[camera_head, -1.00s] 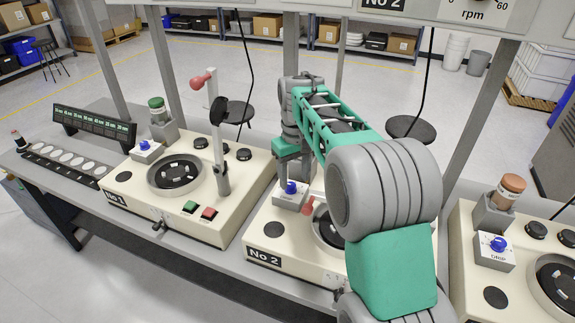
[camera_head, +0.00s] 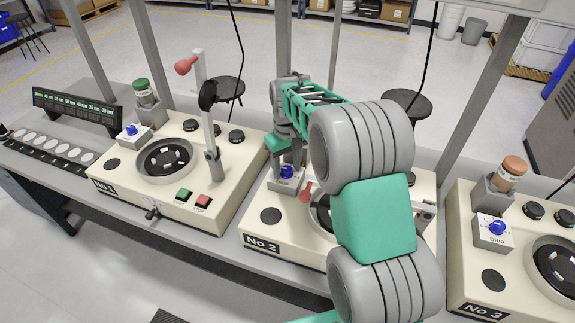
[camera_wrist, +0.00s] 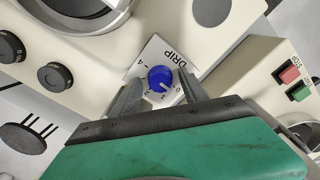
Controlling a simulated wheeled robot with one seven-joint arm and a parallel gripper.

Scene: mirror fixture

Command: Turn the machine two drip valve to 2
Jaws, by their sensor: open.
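Machine No 2 (camera_head: 262,228) stands in the middle of the bench in the head view, partly hidden by my arm. Its drip valve is a blue knob (camera_head: 287,171) on a grey block at the machine's back left corner. In the wrist view the blue knob (camera_wrist: 160,78) sits on a white DRIP plate (camera_wrist: 150,58) with numbers around it. A pale pointer mark on the knob faces the lower right, near 0 and 1; the exact number is unclear. My gripper (camera_wrist: 158,88) is open, one finger on each side of the knob. Contact cannot be told.
Machine No 1 (camera_head: 235,165) stands to the left with its own blue knob, and machine No 3 (camera_head: 460,270) to the right. Black knobs (camera_wrist: 55,77) lie left in the wrist view.

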